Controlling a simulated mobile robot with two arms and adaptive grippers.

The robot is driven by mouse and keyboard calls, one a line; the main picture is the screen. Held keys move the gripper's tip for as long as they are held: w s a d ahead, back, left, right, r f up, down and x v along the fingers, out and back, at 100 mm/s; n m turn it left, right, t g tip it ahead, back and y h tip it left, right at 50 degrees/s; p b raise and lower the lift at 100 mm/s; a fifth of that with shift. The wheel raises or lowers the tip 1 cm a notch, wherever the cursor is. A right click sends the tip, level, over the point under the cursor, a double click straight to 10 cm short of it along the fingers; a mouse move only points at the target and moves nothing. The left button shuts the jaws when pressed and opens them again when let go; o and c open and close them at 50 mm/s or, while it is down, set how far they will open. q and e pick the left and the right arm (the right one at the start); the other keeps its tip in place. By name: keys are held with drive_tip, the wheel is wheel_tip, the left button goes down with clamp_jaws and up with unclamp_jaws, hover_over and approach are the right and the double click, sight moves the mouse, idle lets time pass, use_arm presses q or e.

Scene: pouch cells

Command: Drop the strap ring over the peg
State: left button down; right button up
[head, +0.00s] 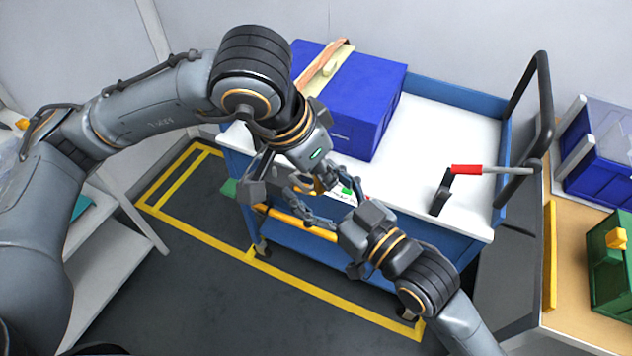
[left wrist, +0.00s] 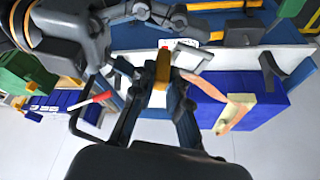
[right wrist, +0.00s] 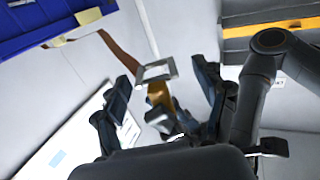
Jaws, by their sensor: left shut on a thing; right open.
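My left gripper (head: 319,184) is shut on an orange tab (left wrist: 162,66) at the cart's front edge. A grey metal ring (right wrist: 157,72) shows at the tab; its other view is in the left wrist view (left wrist: 190,57). A brown strap (right wrist: 120,52) runs to the ring from the blue box (head: 350,95). My right gripper (head: 318,202) is open, its fingers on either side of the ring with gaps. A grey rod with a red sleeve (head: 467,170) and black bracket (head: 441,192) stands at the cart's right; whether it is the peg I cannot tell. The grippers partly hide the ring in the head view.
The blue cart has a white top (head: 440,125), clear between the box and the bracket. A black cart handle (head: 545,100) rises at the right. A wooden bench (head: 575,290) with blue and green bins (head: 610,265) stands farther right.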

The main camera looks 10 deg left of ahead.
drive_tip(key=shift+c, duration=0.2)
drive_tip(key=c, duration=1.1)
use_arm(q)
drive_tip(key=c, duration=1.3)
unclamp_jaws()
use_arm(e)
drive_tip(key=shift+c, duration=0.5)
use_arm(q)
drive_tip(key=shift+o, duration=0.2)
